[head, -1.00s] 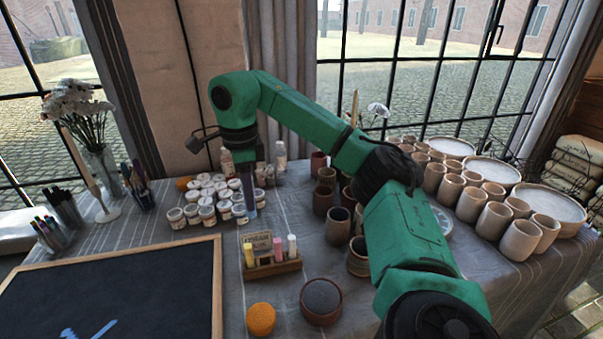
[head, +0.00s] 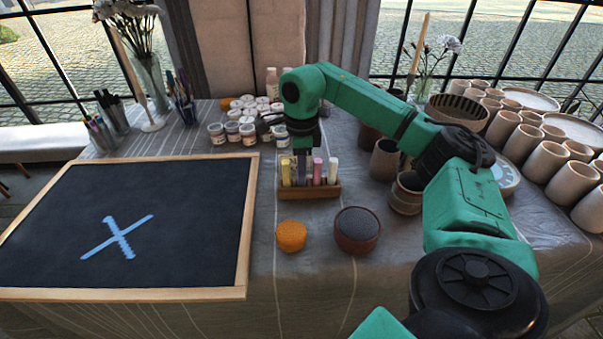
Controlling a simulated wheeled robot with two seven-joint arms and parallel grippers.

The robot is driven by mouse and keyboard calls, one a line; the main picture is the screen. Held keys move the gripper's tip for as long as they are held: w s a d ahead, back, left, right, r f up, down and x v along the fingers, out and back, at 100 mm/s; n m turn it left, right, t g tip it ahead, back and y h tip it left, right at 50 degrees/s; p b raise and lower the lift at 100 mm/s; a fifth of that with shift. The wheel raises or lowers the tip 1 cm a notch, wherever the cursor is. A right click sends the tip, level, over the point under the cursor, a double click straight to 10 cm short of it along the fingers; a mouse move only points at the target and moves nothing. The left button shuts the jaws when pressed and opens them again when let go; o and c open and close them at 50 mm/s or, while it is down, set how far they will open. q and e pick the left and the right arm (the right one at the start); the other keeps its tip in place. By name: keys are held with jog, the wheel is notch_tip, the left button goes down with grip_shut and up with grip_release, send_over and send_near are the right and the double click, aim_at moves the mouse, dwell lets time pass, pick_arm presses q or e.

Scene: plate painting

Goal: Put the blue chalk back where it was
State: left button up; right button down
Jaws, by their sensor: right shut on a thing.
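The wooden chalk holder (head: 308,192) stands on the table right of the blackboard. It holds a yellow chalk (head: 285,172), a pink chalk (head: 317,170) and a white chalk (head: 332,170), all upright. My right gripper (head: 302,170) points down at the holder, between the yellow and pink chalks. It is shut on the blue chalk, which is mostly hidden by the fingers. I cannot tell whether the chalk's lower end touches the holder. My left gripper is not in view.
The framed blackboard (head: 150,215) bears a blue X. An orange sponge (head: 291,235) and a dark round-topped pot (head: 357,229) stand in front of the holder. Paint jars (head: 249,133) stand behind left, brown cups (head: 385,160) to the right.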

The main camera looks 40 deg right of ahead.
jog(key=shift+f, duration=0.1)
jog(key=shift+f, duration=0.1)
jog(key=c, duration=0.7)
grip_release()
jog(key=shift+c, duration=0.2)
notch_tip(320, 180, up, 10)
jog(key=shift+f+p, duration=0.15)
jog(key=shift+p, duration=0.65)
jog(key=shift+r+p, duration=0.85)
jog(key=shift+r, duration=0.5)
